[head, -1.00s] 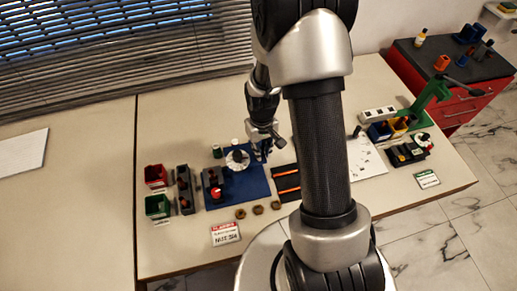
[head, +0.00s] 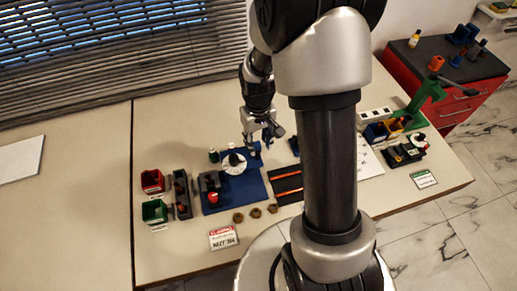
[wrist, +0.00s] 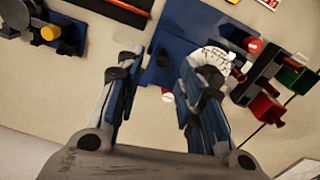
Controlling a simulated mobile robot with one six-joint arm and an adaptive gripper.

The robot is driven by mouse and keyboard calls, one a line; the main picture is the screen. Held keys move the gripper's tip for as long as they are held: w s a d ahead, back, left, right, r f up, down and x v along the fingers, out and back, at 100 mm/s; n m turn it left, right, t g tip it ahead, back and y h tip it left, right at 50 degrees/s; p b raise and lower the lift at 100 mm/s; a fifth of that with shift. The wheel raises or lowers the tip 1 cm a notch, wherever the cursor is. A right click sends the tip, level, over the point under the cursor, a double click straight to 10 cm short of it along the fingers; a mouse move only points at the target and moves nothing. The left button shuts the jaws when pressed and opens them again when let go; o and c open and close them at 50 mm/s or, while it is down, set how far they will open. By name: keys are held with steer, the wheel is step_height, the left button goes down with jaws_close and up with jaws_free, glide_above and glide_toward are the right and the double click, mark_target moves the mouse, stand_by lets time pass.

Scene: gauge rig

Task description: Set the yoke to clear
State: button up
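No part is labelled as the yoke, and I cannot tell for certain which part it is. A blue base plate (head: 240,190) on the table carries a white dial (head: 233,164) and a dark block with a red knob (head: 212,190). The dial also shows in the wrist view (wrist: 210,58), just right of my gripper (wrist: 155,82). My gripper is open with nothing between its fingers, above the plate's far edge. A dark and blue fixture with an orange knob (wrist: 50,33) stands left in the wrist view. In the head view my gripper (head: 252,150) is by the plate's back right corner.
Red (head: 152,181) and green (head: 154,211) bins stand at left beside a dark rack (head: 181,194). A black tray with orange strips (head: 285,183) lies right of the plate. My arm hides part of the table.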

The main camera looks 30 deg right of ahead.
step_height(320, 180, up, 6)
steer(key=shift+f, duration=0.1)
stand_by(0.5)
steer(key=s+a+r+t+b, duration=0.1)
steer(key=s+a+r, duration=0.3)
steer(key=s+r, duration=0.4)
steer(key=s+a+r+t+b, duration=0.1)
steer(key=s+a+r+t, duration=0.2)
steer(key=s+r, duration=0.4)
steer(key=s+a, duration=0.1)
steer(key=s, duration=0.2)
steer(key=shift+r+t, duration=0.3)
steer(key=shift+r, duration=0.1)
steer(key=shift+a, duration=0.1)
stand_by(1.0)
